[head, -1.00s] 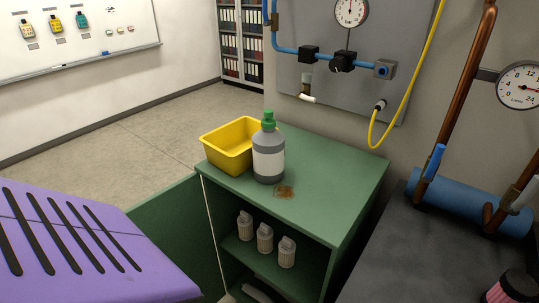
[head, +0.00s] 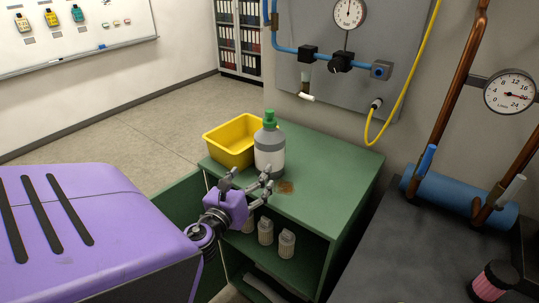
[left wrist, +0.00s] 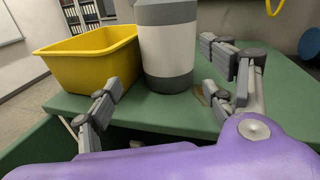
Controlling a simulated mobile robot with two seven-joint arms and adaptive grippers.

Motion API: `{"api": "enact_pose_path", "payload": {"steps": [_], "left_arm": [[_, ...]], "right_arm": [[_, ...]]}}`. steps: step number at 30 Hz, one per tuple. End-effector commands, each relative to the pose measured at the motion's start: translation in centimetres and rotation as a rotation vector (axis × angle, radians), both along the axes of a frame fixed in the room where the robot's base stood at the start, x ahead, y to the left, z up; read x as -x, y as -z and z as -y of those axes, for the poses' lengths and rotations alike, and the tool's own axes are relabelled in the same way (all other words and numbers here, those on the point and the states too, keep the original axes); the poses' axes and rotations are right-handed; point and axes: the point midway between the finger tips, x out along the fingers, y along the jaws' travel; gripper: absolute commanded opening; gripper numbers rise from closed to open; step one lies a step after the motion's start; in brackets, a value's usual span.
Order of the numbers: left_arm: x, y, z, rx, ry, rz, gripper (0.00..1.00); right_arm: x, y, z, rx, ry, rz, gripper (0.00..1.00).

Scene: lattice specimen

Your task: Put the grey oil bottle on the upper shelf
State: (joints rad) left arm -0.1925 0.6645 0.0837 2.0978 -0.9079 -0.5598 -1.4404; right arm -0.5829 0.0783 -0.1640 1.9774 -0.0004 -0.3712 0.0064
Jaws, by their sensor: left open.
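The grey oil bottle (head: 269,147) has a white band and a green cap. It stands upright on the green cabinet's top (head: 335,172). In the left wrist view the bottle (left wrist: 166,50) is ahead of the fingers, and its cap is out of frame. My left gripper (head: 249,181) is open and empty, in front of the bottle at the cabinet's front edge. Its fingers in the left wrist view (left wrist: 163,88) are spread to either side of the bottle's lower part, apart from it. A shelf (head: 290,270) shows inside the open cabinet. My right gripper is not in view.
A yellow bin (head: 231,141) stands close beside the bottle on the left. A brown stain (head: 286,187) lies right of the bottle. Several pale filter-like parts (head: 287,243) stand on the cabinet's shelf. A dark bench (head: 385,245) with a blue cylinder (head: 460,197) is at right.

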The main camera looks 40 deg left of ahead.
Motion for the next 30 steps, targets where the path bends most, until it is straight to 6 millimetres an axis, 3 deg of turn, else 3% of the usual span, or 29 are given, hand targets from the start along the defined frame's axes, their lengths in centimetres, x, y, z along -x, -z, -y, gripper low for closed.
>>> {"api": "enact_pose_path", "payload": {"steps": [5,21,30], "left_arm": [[-1.8,-1.4,0.1,-0.145,0.054,-0.007,0.75],[-8.3,-0.8,-1.8,-0.14,0.052,-0.007,0.75],[-8.8,-0.6,-2.0,-0.139,0.052,-0.009,0.75]], "right_arm": [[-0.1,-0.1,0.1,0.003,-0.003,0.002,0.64],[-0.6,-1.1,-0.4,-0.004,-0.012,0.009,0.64],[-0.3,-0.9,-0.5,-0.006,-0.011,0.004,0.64]]}}
